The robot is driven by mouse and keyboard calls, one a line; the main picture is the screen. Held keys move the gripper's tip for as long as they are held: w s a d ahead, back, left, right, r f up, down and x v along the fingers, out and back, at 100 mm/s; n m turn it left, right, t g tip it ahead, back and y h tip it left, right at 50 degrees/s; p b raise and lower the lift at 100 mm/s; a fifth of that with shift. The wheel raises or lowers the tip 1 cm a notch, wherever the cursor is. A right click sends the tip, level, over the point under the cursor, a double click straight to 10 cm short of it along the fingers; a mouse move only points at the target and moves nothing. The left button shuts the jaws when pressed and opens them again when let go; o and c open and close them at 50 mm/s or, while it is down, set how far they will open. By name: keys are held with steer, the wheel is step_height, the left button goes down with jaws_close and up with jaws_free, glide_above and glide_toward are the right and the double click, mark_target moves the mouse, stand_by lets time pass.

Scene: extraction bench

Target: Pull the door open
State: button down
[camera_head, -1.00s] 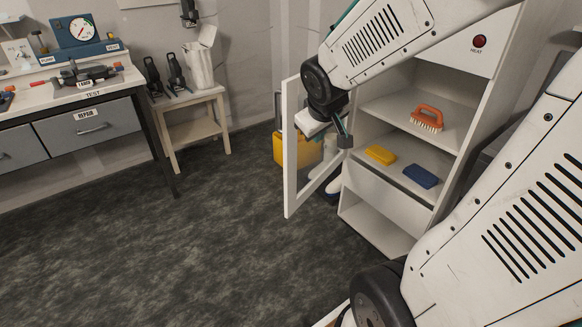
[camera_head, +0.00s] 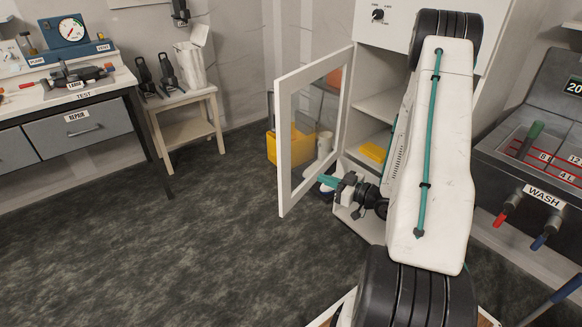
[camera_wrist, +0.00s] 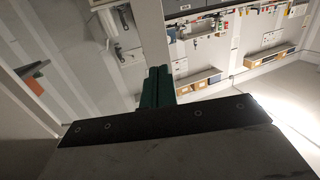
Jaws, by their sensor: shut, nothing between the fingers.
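The door (camera_head: 283,150) is a white frame with a clear pane. It stands swung open from the left edge of the white cabinet (camera_head: 378,62). My gripper (camera_head: 324,181) is low by the door's bottom rail, on the cabinet side, with its teal fingers pointing left. I cannot tell whether they touch the door. In the wrist view the green fingers (camera_wrist: 158,84) are together with nothing between them. A pale bar (camera_wrist: 152,35) rises beyond them; it may be the door frame. My arm covers much of the cabinet front.
A yellow sponge (camera_head: 374,152) lies on a cabinet shelf. A yellow container (camera_head: 290,148) stands behind the door. A wash unit (camera_head: 540,150) is at the right. A small wooden table (camera_head: 190,132) and a workbench (camera_head: 85,127) are at the left. The dark floor between is clear.

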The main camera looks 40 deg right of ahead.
glide_toward(283, 163)
steer(key=shift+t+y, duration=0.3)
steer(key=x, duration=0.6)
steer(key=shift+w+f, duration=0.4)
steer(key=shift+w, duration=0.05)
